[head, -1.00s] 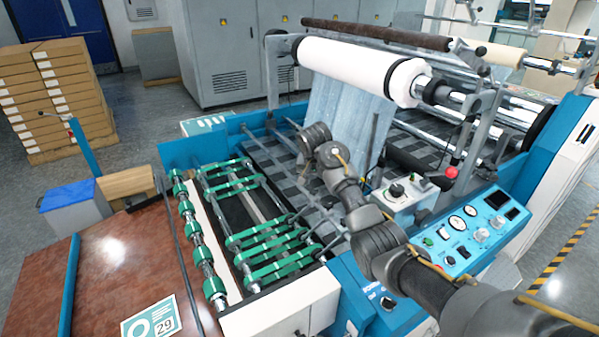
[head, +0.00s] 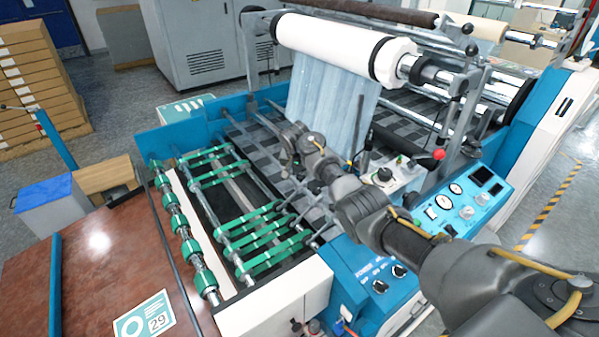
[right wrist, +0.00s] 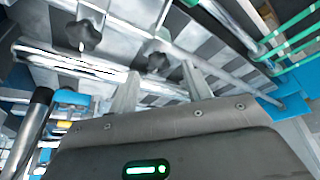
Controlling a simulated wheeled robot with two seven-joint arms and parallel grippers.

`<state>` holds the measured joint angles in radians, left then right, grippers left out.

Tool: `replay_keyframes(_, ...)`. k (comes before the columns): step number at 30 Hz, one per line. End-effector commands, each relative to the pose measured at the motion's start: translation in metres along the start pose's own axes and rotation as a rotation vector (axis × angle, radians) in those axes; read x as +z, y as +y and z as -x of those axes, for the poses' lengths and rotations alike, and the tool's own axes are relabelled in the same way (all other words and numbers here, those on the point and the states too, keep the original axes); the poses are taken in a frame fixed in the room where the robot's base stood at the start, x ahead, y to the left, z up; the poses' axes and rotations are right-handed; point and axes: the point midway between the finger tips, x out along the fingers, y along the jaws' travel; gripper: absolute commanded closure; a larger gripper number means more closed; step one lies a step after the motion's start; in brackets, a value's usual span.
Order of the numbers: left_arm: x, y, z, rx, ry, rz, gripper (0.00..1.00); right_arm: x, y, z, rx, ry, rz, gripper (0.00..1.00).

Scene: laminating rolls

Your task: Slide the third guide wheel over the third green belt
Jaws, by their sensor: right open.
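Several green belts (head: 245,222) run side by side between the rollers of the feed table in the head view. Green belts (right wrist: 298,42) also show at the upper right of the right wrist view. Two black star-shaped knobs, a nearer-left one (right wrist: 84,36) and a right one (right wrist: 157,61), sit by metal bars and may belong to guide wheels; I cannot tell which is the third. My right gripper (head: 291,168) hangs over the grey slatted bed, right of the belts. My left gripper is out of view.
The white film roll (head: 345,48) and its hanging film (head: 330,105) stand behind my right arm. A control panel (head: 465,205) and a red knob (head: 438,155) lie to its right. The brown table (head: 105,255) at the left is mostly clear.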

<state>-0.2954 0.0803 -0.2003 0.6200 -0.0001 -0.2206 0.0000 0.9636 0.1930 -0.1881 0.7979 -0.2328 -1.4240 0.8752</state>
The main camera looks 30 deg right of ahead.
Motion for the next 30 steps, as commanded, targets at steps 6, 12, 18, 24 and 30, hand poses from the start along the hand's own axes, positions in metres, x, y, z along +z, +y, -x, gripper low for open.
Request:
replay_keyframes(6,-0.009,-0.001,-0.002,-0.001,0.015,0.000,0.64,0.000,-0.001,-0.019,0.000,-0.001,0.001,0.51)
replay_keyframes(12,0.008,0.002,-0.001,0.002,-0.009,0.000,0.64,0.000,-0.001,-0.025,-0.001,0.001,0.000,0.51)
replay_keyframes(18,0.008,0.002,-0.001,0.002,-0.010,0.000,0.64,0.000,0.000,-0.025,-0.001,0.001,-0.001,0.51)
replay_keyframes(24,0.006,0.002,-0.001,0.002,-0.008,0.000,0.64,0.000,0.000,-0.025,0.000,0.000,0.000,0.74)
replay_keyframes(30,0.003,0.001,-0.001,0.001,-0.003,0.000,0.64,0.000,0.000,-0.025,0.000,0.000,-0.001,1.00)
